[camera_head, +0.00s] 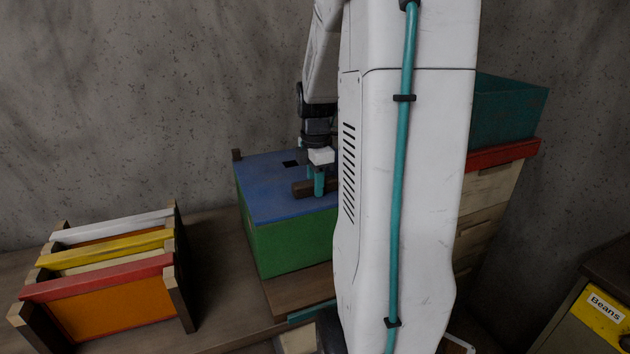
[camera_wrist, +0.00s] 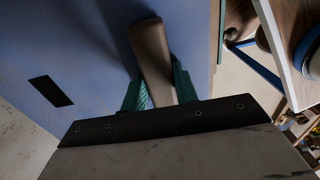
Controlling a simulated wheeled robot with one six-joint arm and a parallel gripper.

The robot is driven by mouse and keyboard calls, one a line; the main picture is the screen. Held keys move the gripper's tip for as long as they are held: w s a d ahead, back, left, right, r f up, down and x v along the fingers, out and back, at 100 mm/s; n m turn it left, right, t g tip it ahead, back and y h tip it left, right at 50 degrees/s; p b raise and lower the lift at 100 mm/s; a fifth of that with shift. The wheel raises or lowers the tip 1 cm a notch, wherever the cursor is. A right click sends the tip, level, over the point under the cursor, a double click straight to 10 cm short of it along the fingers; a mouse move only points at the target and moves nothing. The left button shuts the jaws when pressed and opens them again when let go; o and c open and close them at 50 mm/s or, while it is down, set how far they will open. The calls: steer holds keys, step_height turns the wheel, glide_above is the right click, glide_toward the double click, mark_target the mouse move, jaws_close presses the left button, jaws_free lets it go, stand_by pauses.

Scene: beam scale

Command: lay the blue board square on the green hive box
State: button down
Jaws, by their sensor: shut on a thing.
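The blue board (camera_head: 272,199) lies over the top of the green hive box (camera_head: 283,247) in the head view, and its visible edges run close along the box's edges. A wooden handle bar (camera_head: 302,188) and a dark slot (camera_head: 290,163) are on the board. My gripper (camera_head: 319,185) points down at the board with its teal fingers on the bar. In the wrist view the fingers (camera_wrist: 160,95) are shut on the bar (camera_wrist: 152,58), and the blue board (camera_wrist: 75,55) fills the left. My arm hides the board's right side, so I cannot tell how it sits there.
A wooden rack (camera_head: 180,275) with white, yellow and red-topped frames stands left on the bench. A teal box (camera_head: 508,110) sits on a stack of pale boxes (camera_head: 490,190) with a red top at right.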

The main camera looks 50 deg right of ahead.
steer(key=c, duration=1)
jaws_free()
step_height(320, 180, up, 8)
steer(key=shift+f, duration=0.1)
steer(key=shift+m, duration=0.9)
steer(key=m, duration=0.1)
steer(key=s+a+f+m, duration=0.1)
steer(key=m, duration=0.1)
steer(key=s+a+m, duration=0.1)
steer(key=shift+a+f, duration=0.15)
steer(key=shift+a, duration=0.1)
steer(key=s+a+m, duration=0.2)
steer(key=s+a, duration=0.1)
steer(key=a, duration=0.6)
steer(key=s+a+r+m+t, duration=0.1)
steer(key=s+a, duration=0.3)
steer(key=a, duration=0.5)
steer(key=s+a+r+m, duration=0.1)
steer(key=s+a+m, duration=0.2)
steer(key=a, duration=0.7)
steer(key=shift+s, duration=0.3)
